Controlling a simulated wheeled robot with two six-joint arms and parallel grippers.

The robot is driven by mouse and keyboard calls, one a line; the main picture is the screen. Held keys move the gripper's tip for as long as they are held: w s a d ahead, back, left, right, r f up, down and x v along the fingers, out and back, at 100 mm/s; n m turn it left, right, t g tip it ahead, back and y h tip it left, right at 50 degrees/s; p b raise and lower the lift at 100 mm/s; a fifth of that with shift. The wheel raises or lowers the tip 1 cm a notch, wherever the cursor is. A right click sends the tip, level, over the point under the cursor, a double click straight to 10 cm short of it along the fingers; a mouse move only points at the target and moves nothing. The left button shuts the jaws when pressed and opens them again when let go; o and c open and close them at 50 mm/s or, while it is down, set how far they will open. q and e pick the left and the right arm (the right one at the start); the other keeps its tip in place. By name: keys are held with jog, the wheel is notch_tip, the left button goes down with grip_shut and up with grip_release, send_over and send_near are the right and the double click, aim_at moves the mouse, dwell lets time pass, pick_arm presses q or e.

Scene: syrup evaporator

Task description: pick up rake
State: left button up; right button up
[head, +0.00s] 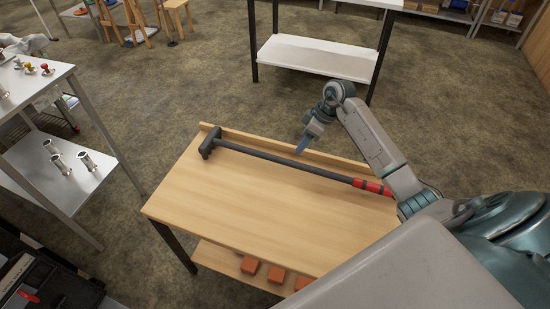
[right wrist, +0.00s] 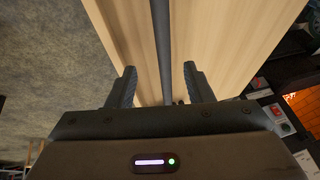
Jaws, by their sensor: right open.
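The rake (head: 290,161) lies along the back of a wooden table (head: 230,210). It has a long dark shaft, a dark head at the left end and a red grip section at the right end. My right gripper (head: 305,146) is above the middle of the shaft and looks apart from it. In the right wrist view, its two fingers (right wrist: 160,84) are open. The dark shaft (right wrist: 161,40) runs through the gap between them, over the wooden top. My left gripper is not in view.
The table has a raised lip (head: 340,159) along its back edge, close behind the rake. Orange blocks (head: 276,273) sit on its lower shelf. A metal table (head: 65,150) with small items stands at left, and a white shelf unit (head: 315,57) behind. The front tabletop is clear.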

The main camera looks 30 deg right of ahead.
aim_at(290, 161)
jog(key=x, duration=0.4)
jog(key=shift+a+r, duration=0.1)
jog(key=x, duration=0.5)
jog(key=shift+s+a, duration=0.1)
grip_shut()
